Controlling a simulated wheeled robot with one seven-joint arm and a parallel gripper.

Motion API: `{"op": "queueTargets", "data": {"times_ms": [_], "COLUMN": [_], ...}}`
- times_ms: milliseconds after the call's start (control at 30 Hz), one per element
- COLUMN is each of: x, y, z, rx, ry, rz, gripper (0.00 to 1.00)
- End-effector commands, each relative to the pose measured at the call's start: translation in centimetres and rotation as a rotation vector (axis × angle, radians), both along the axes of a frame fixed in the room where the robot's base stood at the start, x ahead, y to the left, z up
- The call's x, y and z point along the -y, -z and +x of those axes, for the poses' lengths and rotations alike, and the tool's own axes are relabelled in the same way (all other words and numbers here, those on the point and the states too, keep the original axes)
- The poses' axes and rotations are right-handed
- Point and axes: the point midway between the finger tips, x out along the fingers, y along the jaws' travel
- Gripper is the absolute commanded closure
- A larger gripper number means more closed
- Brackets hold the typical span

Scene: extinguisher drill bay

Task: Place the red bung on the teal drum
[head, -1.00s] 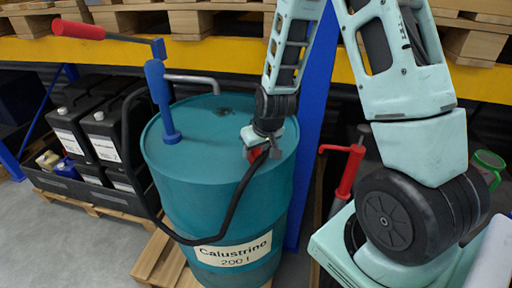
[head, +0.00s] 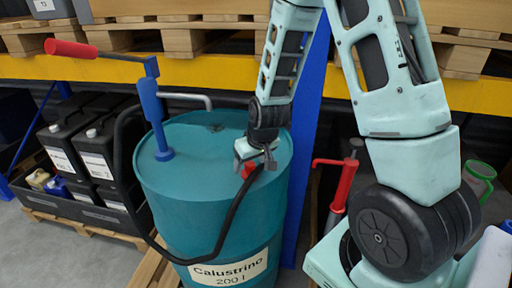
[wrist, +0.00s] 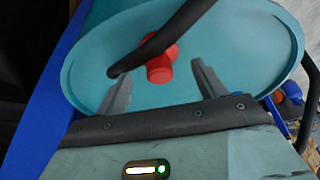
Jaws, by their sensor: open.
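The teal drum (head: 195,195) stands upright on a pallet, with a label on its front. The red bung (head: 248,170) is at the right part of the drum's top, just below my gripper (head: 256,162). In the wrist view my gripper (wrist: 161,72) is open, its two grey fingers apart. The red bung (wrist: 159,70) shows between and beyond the fingertips against the teal drum top (wrist: 225,45). A black hose crosses in front of part of the bung there. I cannot tell how the bung's underside sits on the drum.
A blue hand pump (head: 152,110) with a red handle stands on the drum. Its black hose (head: 232,215) loops close by my gripper. Black canisters (head: 72,140) stand at left. A red pump (head: 342,185) is at right, and a yellow rack beam (head: 200,75) runs behind.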

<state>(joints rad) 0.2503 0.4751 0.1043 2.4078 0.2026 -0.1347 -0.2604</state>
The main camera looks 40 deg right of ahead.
Motion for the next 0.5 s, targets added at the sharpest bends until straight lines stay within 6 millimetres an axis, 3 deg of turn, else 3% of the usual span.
{"op": "queueTargets", "data": {"times_ms": [500], "x": [-0.4], "y": [-7.8], "z": [-3.2], "rx": [0.004], "ry": [-0.003], "rz": [-0.002], "gripper": [0.3]}}
